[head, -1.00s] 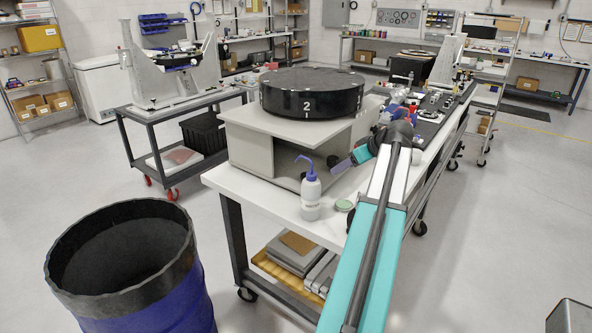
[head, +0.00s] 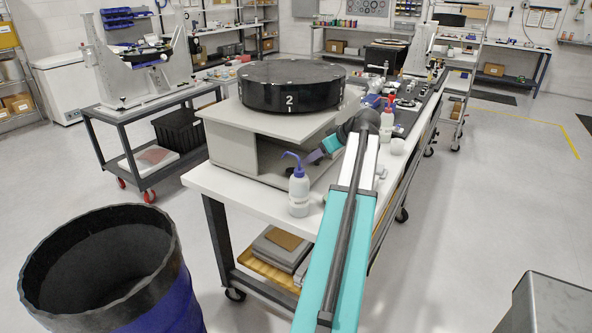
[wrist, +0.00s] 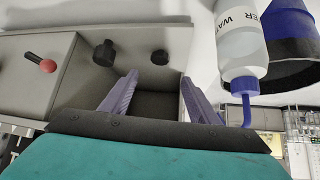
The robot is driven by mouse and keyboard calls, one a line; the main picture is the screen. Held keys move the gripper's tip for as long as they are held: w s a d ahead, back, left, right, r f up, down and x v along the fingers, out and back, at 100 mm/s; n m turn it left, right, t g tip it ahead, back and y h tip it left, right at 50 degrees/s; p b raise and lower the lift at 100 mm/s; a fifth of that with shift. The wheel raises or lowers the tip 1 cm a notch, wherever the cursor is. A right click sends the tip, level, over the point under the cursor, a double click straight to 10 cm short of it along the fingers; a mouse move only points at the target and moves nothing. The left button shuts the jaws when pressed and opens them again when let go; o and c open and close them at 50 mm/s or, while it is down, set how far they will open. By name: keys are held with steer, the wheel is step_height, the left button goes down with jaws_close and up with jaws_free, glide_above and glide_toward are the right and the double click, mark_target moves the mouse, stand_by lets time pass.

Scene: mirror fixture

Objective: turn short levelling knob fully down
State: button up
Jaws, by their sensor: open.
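The mirror fixture is a grey housing (head: 230,158) under a black round turntable (head: 290,86) marked 2, on the white bench. In the wrist view, two black knobs show on its grey face. One knob (wrist: 104,53) stands out further; the other (wrist: 159,57) looks shorter and flatter. I take the flatter one as the short levelling knob. My gripper (wrist: 160,76) is open and empty, its purple fingers spread below the short knob in the picture, not visibly touching it. In the head view my gripper (head: 314,156) is at the housing's open side; the knobs cannot be made out there.
A water wash bottle (head: 298,190) stands close beside my gripper; it also shows in the wrist view (wrist: 240,45). A red-ball lever (wrist: 47,66) is left of the knobs. A blue drum (head: 100,270) stands front left. A red-capped bottle (head: 387,120) is further along the bench.

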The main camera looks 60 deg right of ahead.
mark_target(292, 173)
steer(key=shift+p+x, duration=1.65)
steer(key=shift+x, duration=5.05)
steer(key=c, duration=1)
